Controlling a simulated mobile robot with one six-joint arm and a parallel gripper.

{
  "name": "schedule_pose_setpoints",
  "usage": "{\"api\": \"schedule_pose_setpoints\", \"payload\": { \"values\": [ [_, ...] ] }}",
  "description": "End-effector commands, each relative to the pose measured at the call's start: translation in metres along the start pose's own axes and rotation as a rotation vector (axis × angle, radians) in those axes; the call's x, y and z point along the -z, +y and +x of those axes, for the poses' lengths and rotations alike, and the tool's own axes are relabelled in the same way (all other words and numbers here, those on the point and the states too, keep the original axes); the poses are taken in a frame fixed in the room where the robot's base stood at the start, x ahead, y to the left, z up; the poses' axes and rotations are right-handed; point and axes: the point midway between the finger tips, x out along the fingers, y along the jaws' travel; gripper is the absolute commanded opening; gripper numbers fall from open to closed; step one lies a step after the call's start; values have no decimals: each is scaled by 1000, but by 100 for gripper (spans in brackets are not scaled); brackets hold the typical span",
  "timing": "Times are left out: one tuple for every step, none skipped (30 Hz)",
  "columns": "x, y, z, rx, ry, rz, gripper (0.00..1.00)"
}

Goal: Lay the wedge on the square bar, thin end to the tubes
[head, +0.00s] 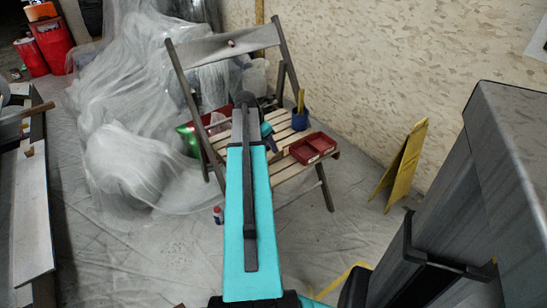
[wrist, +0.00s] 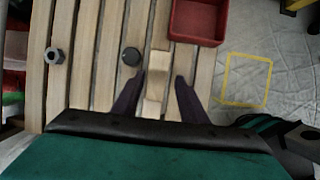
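In the wrist view my gripper (wrist: 161,78) is open, with its two dark fingers apart above the slatted seat. A small pale wooden piece (wrist: 156,68), which may be the wedge, lies between and just beyond the fingertips. I cannot tell whether either finger touches it or which end is thin. A dark round piece (wrist: 131,56) lies just left of it, and a grey hex nut-like piece (wrist: 54,56) lies further left. I cannot single out the square bar or the tubes. In the head view my arm hides the gripper and the middle of the seat.
The slatted folding chair (head: 288,172) stands on the sheeted floor. A yellow folding sign (head: 402,166) stands right.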

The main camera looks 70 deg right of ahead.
Motion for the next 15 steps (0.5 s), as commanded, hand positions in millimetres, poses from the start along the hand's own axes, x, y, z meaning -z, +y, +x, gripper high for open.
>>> {"api": "schedule_pose_setpoints", "payload": {
  "values": [
    [0, 0, 6, 1, 1, 0, 39],
    [0, 0, 8, 1, 1, 0, 39],
    [0, 0, 9, 1, 1, 0, 39],
    [0, 0, 10, 1, 1, 0, 39],
    [0, 0, 10, 1, 1, 0, 39],
    [0, 0, 11, 1, 1, 0, 39],
    [0, 0, 11, 1, 1, 0, 39],
    [0, 0, 11, 1, 0, 0, 39],
    [0, 0, 10, 1, 0, -1, 39],
    [0, 0, 10, 1, 0, -1, 39],
    [0, 0, 10, 1, 0, -1, 39],
    [0, 0, 10, 1, 0, -1, 39],
    [0, 0, 10, 1, 0, -1, 39],
    [0, 0, 10, 1, 0, -1, 39],
    [0, 0, 11, 1, 0, -1, 39]
  ]
}}
